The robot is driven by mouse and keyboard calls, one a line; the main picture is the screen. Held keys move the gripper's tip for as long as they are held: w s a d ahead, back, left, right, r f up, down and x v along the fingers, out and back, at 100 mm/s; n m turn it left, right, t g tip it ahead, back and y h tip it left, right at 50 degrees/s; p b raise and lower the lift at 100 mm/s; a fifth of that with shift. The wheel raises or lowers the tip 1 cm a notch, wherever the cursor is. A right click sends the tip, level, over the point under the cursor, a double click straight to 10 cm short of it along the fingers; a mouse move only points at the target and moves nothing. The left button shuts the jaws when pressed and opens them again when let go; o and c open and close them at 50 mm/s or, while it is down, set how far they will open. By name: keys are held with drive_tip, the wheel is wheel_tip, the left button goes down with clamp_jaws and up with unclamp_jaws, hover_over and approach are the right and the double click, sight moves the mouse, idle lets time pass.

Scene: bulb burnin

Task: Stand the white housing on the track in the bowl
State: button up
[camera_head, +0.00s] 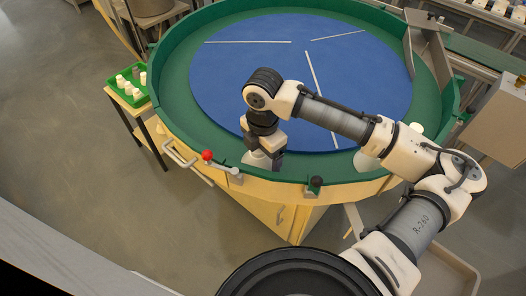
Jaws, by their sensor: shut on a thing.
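The bowl is a large round machine with a green wall (166,100), a blue disc (240,80) in the middle and a green track (178,85) around the disc. My gripper (266,160) reaches down at the near side of the bowl, by the front wall. It is shut on a white housing (256,160), which is partly hidden by the fingers. The housing is low over the near track; I cannot tell whether it touches it. Another white piece (366,160) is on the near track to the right, partly behind my arm. A smaller white piece (416,128) is farther right.
A green crate (113,88) with several white pieces stands on a small table at the left. A red-knobbed lever (207,155) and a black knob (316,182) sit on the front rim. Pale strips (247,42) lie on the disc. A metal guide (427,55) stands at the right.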

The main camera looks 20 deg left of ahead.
drive_tip(key=shift+f, duration=0.1)
drive_tip(key=o, duration=0.9)
drive_tip(key=shift+o, duration=0.2)
wheel_tip(320, 180, up, 12)
drive_tip(key=shift+r, duration=0.15)
